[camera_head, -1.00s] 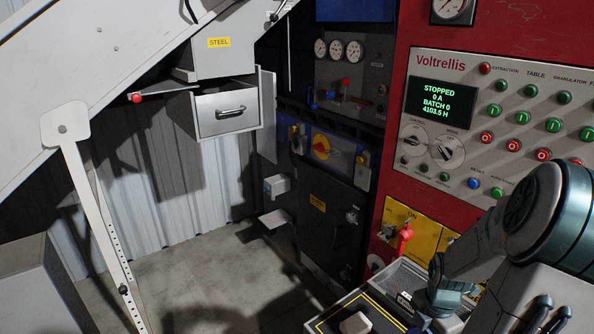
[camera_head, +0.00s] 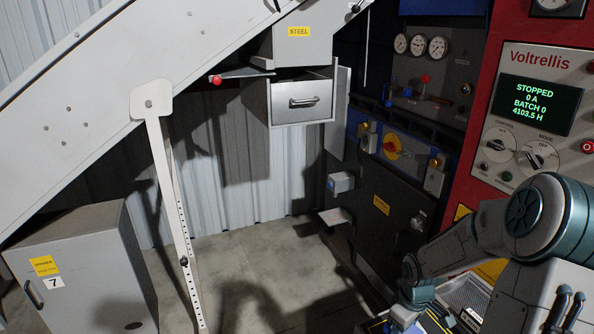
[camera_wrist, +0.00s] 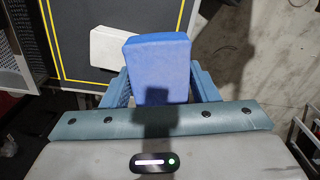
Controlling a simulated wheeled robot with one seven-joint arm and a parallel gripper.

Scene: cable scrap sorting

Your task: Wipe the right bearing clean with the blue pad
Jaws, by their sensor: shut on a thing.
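The blue pad (camera_wrist: 158,70) is a thick block held between the two blue fingers of my gripper (camera_wrist: 162,84) in the wrist view. My gripper is shut on it, and the pad sticks out past the fingertips. In the head view my gripper (camera_head: 402,308) is low at the lower right, partly cut off by the bottom edge. I cannot make out the right bearing in either current view.
A pale block (camera_wrist: 108,46) lies on a dark, yellow-lined surface (camera_wrist: 88,13) beyond the pad. A white sloping housing with a leg (camera_head: 163,170) stands left. A grey cabinet (camera_head: 88,255) is at lower left. The steel drawer (camera_head: 302,103) hangs above open floor (camera_head: 240,265).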

